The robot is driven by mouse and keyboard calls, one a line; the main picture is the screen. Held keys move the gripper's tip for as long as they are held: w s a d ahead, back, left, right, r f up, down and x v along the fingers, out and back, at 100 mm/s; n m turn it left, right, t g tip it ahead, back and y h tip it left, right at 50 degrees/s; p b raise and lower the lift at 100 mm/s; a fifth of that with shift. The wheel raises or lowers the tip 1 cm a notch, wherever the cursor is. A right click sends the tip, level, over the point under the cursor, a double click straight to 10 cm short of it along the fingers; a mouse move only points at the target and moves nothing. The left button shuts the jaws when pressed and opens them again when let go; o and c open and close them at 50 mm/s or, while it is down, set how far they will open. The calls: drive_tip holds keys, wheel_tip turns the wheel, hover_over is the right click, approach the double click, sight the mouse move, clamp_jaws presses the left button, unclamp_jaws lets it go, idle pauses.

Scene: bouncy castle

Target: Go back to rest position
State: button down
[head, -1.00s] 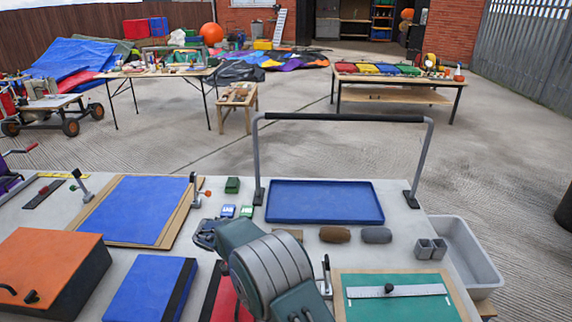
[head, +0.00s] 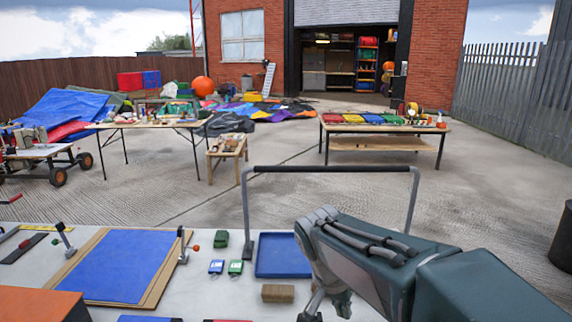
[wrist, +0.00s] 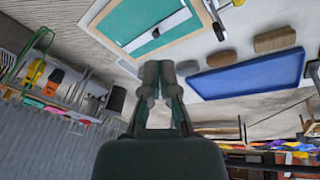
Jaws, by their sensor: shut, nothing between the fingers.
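My gripper (wrist: 158,72) is shut and empty in the wrist view, its two fingers side by side. It is over the workbench, close to the green board with a white strip (wrist: 152,32). In the head view my arm crosses the lower right, and its end hangs down in front of the blue tray (head: 276,262), hiding the tray's right part. The blue tray also shows in the wrist view (wrist: 248,75), right of the fingers.
A black-topped metal frame (head: 330,169) stands over the tray, close to my arm. A blue panel (head: 125,265), small coloured boxes (head: 236,267) and a brown block (head: 277,293) lie on the bench (head: 210,300). Open concrete (head: 285,205) lies beyond, before two tables.

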drive_tip(key=s+d+n+t+y, duration=0.1)
drive_tip(key=s+d+n+t, duration=0.1)
drive_tip(key=s, duration=0.6)
drive_tip(key=s+d+r+n+t+y, duration=0.1)
drive_tip(key=s+d+n+t+y, duration=0.1)
drive_tip(key=s, duration=0.5)
drive_tip(key=d+n, duration=0.1)
drive_tip(key=n, duration=0.1)
drive_tip(key=shift+s+r+n, duration=0.15)
drive_tip(key=shift+s+n, duration=0.2)
drive_tip(key=shift+n, duration=0.05)
